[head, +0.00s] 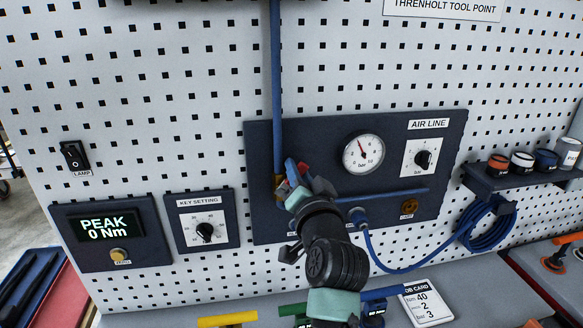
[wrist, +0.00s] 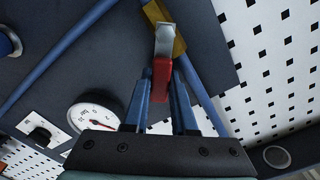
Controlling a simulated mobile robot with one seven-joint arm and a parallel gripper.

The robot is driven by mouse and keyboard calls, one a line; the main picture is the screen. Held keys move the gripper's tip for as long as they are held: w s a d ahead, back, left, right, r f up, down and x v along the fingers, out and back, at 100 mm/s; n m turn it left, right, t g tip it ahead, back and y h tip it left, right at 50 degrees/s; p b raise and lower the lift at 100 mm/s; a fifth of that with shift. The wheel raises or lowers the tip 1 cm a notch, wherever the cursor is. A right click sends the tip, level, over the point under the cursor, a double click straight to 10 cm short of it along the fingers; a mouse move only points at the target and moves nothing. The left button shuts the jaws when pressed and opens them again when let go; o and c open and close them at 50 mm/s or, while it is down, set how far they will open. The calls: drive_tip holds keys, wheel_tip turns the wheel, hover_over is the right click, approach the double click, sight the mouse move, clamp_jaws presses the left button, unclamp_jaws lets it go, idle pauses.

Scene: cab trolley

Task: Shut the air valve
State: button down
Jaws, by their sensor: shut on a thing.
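The air valve has a brass body (wrist: 166,20) on a vertical blue pipe, at the left of the dark air line panel. In the wrist view its lever, with a pale metal arm and a red grip (wrist: 161,78), extends toward me between my fingers. My gripper (wrist: 160,98) is shut on the red grip. In the head view my gripper (head: 293,177) is at the valve and hides most of it; a little brass (head: 278,188) shows. The lever's exact angle to the pipe is hard to tell. The round gauge (head: 363,152) has its needle pointing up and slightly left.
The panel also holds a black knob (head: 423,159), a horizontal blue pipe (head: 400,194) and a brass cap (head: 409,206). A coiled blue hose (head: 487,225) hangs right. A key setting dial (head: 206,231) and a peak display (head: 105,228) are left. A job card (head: 427,303) lies below.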

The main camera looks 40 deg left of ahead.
drive_tip(key=m, duration=0.2)
drive_tip(key=f, duration=0.1)
drive_tip(key=shift+w+d+m, duration=0.3)
drive_tip(key=shift+m, duration=0.1)
drive_tip(key=shift+w+d+f+m+p, duration=0.15)
drive_tip(key=shift+f+m+p, duration=0.3)
drive_tip(key=shift+m, duration=0.8)
drive_tip(key=shift+w+d+f+m+p, duration=0.15)
drive_tip(key=shift+f+m, duration=0.5)
drive_tip(key=shift+m, duration=0.65)
drive_tip(key=shift+w+d+f+m+p, duration=0.15)
drive_tip(key=shift+f+m+p, duration=0.35)
drive_tip(key=shift+m, duration=0.75)
drive_tip(key=shift+a+f, duration=0.1)
drive_tip(key=shift+f, duration=0.05)
drive_tip(key=c, duration=0.7)
unclamp_jaws()
drive_tip(key=shift+c, duration=0.2)
drive_tip(key=shift+b+v, duration=1.55)
drive_tip(key=shift+v, duration=4.95)
